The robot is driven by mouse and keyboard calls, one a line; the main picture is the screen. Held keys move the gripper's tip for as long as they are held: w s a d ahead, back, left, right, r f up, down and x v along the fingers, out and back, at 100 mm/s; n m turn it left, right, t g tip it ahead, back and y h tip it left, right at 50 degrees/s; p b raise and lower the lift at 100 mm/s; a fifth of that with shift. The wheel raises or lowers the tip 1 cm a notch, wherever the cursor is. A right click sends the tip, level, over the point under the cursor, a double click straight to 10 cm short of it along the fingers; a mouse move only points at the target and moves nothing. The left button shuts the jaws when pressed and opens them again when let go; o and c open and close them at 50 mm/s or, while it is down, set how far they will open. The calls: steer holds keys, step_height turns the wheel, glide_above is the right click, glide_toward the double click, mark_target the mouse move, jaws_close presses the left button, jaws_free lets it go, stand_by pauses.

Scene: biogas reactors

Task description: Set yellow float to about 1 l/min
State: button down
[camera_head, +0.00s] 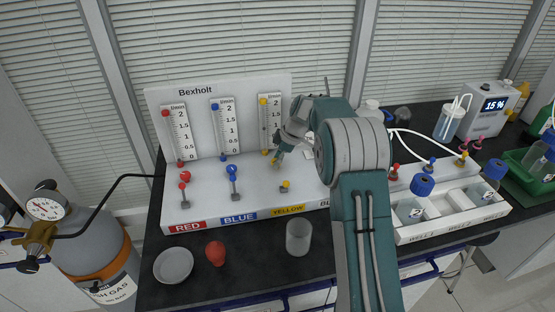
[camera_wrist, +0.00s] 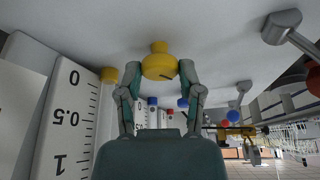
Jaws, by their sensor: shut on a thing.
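The Bexholt panel (camera_head: 195,90) carries red, blue and yellow flowmeters side by side. The yellow flowmeter (camera_head: 264,125) is the rightmost one clearly seen, with a scale up to 2. In the wrist view, its yellow end cap (camera_wrist: 110,75) and pale tube show beside a scale; I cannot make out the float's height. A yellow knob (camera_wrist: 160,65) with a dark mark sits between my fingertips, below the yellow flowmeter. My gripper (camera_wrist: 160,72) is shut on this knob; it also shows in the head view (camera_head: 278,158), partly hiding the knob.
A yellow lever valve (camera_head: 285,186) stands in front, above the YELLOW label (camera_head: 289,210). Blue (camera_head: 232,170) and red (camera_head: 184,177) knobs are to the left. A clear beaker (camera_head: 299,237), red object (camera_head: 215,253) and dish (camera_head: 173,265) stand on the dark bench.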

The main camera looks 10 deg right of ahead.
steer(key=shift+f, duration=0.25)
steer(key=shift+c, duration=1.3)
jaws_free()
steer(key=shift+r, duration=0.1)
steer(key=v, duration=1.2)
